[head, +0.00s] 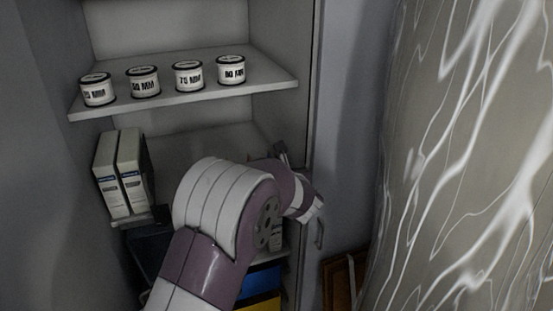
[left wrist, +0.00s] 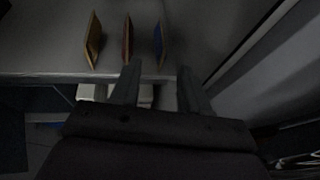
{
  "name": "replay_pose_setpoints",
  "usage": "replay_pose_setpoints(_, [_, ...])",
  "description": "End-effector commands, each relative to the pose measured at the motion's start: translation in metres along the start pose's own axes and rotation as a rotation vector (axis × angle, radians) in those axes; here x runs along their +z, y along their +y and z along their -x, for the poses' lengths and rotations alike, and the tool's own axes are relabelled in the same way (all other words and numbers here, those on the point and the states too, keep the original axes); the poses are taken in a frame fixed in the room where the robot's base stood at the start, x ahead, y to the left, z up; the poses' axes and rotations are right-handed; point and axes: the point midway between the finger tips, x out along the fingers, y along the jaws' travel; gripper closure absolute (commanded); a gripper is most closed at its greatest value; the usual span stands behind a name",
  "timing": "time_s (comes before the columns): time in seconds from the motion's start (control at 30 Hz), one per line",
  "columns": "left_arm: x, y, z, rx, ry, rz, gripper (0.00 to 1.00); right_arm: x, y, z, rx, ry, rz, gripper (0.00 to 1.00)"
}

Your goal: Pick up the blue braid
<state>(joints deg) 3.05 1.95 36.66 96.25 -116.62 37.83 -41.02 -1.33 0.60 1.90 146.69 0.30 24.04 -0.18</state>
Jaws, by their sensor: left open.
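A thin blue piece (left wrist: 159,43), which looks like the blue braid, stands on a grey shelf (left wrist: 60,50) in the left wrist view. It is the rightmost of three thin pieces. My left gripper (left wrist: 158,68) is open and empty, and the blue piece is just beyond the gap between its fingertips, not between the fingers. In the head view my left gripper (head: 281,152) shows small and dark at the right side of the cabinet's middle shelf. The blue braid does not show in the head view, where my arm covers part of that shelf. My right gripper is not in view.
Several labelled tins (head: 143,82) stand on the upper shelf (head: 190,100). White binders (head: 120,172) stand at left. The cabinet's side wall (head: 284,70) is close at right.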

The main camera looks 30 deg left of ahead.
Motion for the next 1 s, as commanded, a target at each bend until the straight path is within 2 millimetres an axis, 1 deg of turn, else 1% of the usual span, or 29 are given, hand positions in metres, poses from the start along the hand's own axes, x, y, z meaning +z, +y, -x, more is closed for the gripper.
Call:
replay_pose_setpoints(0.07, [0.006, -0.003, -0.013, -0.01, -0.018, -0.039, 0.54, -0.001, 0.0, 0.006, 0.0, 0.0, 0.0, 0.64])
replay_pose_setpoints(0.23, [0.008, -0.004, -0.053, -0.012, -0.02, -0.043, 0.54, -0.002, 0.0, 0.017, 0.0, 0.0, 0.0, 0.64])
replay_pose_setpoints(0.3, [0.008, -0.004, -0.065, -0.013, -0.021, -0.041, 0.54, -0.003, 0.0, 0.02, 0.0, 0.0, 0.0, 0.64])
replay_pose_setpoints(0.47, [0.008, -0.004, -0.083, -0.012, -0.02, -0.04, 0.54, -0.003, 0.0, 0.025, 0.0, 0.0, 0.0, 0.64])
replay_pose_setpoints(0.63, [0.009, -0.005, -0.115, -0.013, -0.019, -0.038, 0.54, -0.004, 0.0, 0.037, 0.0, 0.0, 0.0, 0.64])
replay_pose_setpoints(0.73, [0.008, -0.005, -0.125, -0.013, -0.02, -0.037, 0.54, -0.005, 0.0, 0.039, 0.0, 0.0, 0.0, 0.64])
replay_pose_setpoints(0.93, [0.007, -0.005, -0.126, -0.014, -0.021, -0.037, 0.54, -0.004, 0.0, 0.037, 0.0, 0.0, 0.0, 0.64])
replay_pose_setpoints(0.97, [0.007, -0.005, -0.126, -0.014, -0.021, -0.037, 0.61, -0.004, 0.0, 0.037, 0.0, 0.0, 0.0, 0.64])
replay_pose_setpoints(1.0, [0.007, -0.005, -0.126, -0.014, -0.021, -0.037, 0.74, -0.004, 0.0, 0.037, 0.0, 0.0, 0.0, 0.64])
